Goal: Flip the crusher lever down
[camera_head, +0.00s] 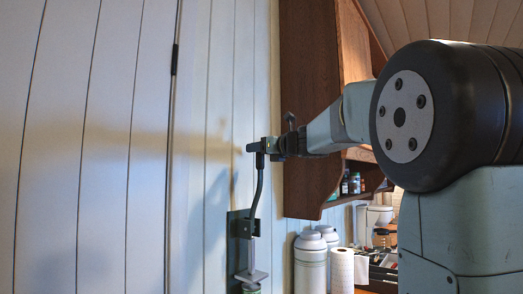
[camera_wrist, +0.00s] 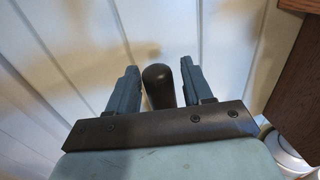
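The crusher lever (camera_head: 258,190) is a dark bent bar that stands upright from the wall-mounted crusher (camera_head: 243,226). Its black rounded handle end (camera_wrist: 158,84) shows in the wrist view. My gripper (camera_head: 257,147) is at the top of the lever in the head view. In the wrist view my gripper (camera_wrist: 158,64) has its two blue-grey fingers on either side of the handle, with a narrow gap on each side. The fingers are open around the handle and do not appear to press on it. Part of the lever's top is hidden by the gripper in the head view.
A white plank wall (camera_head: 110,150) stands behind the crusher. A brown wooden cabinet (camera_head: 308,100) hangs close to the right of my gripper. White canisters (camera_head: 310,268) and a paper roll (camera_head: 341,272) stand below. The space left of the lever is clear.

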